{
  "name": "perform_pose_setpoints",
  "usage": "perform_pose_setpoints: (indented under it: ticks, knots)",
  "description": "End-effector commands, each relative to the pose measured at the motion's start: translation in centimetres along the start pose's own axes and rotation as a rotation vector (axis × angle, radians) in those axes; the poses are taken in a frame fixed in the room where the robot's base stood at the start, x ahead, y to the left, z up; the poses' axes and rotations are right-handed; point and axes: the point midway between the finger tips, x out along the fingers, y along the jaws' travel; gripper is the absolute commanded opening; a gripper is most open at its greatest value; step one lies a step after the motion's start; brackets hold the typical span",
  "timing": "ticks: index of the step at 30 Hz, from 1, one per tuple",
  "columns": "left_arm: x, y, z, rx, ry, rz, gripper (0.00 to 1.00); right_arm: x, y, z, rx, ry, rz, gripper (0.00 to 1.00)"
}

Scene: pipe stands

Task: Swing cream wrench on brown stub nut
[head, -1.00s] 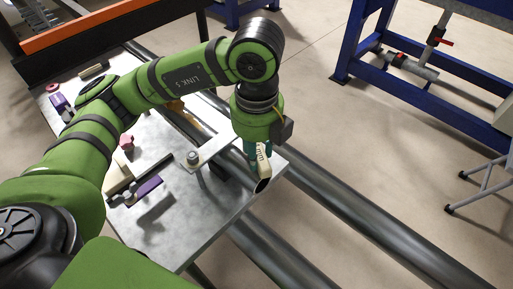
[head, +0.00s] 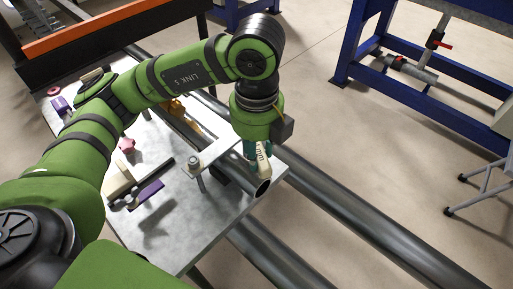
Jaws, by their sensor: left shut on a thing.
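My left gripper (head: 254,152) points down above the right end of the grey work table, beside the pipe end. It is shut on the cream handle end of the wrench (head: 264,165). The wrench's pale flat shaft (head: 222,149) runs left from the gripper. Its far end is at the brownish stub nut (head: 193,161); I cannot tell how fully the jaw sits around it. A short post shows below that end. The fingertips are partly hidden by the wrist. My right gripper is not in view.
A long grey pipe (head: 350,222) runs past the table (head: 190,235) to the lower right. Purple (head: 150,191), pink (head: 127,145) and dark items lie on the table's left part. A blue rack (head: 350,60) stands at the back right.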

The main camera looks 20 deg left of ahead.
Motion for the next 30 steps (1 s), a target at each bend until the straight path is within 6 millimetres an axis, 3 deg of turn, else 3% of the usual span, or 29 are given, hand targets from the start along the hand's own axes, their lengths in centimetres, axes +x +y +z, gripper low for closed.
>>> perform_pose_setpoints:
  ticks: [10,21,30]
  knots:
    - [-0.3,0.0,0.0,-0.001,-0.001,-0.001,0.0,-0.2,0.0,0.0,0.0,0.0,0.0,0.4]
    - [-3.0,0.0,0.1,-0.001,-0.001,-0.001,0.0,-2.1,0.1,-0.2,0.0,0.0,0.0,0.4]
    - [-3.1,0.0,0.1,-0.001,0.0,0.0,0.0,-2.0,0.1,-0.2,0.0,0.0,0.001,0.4]
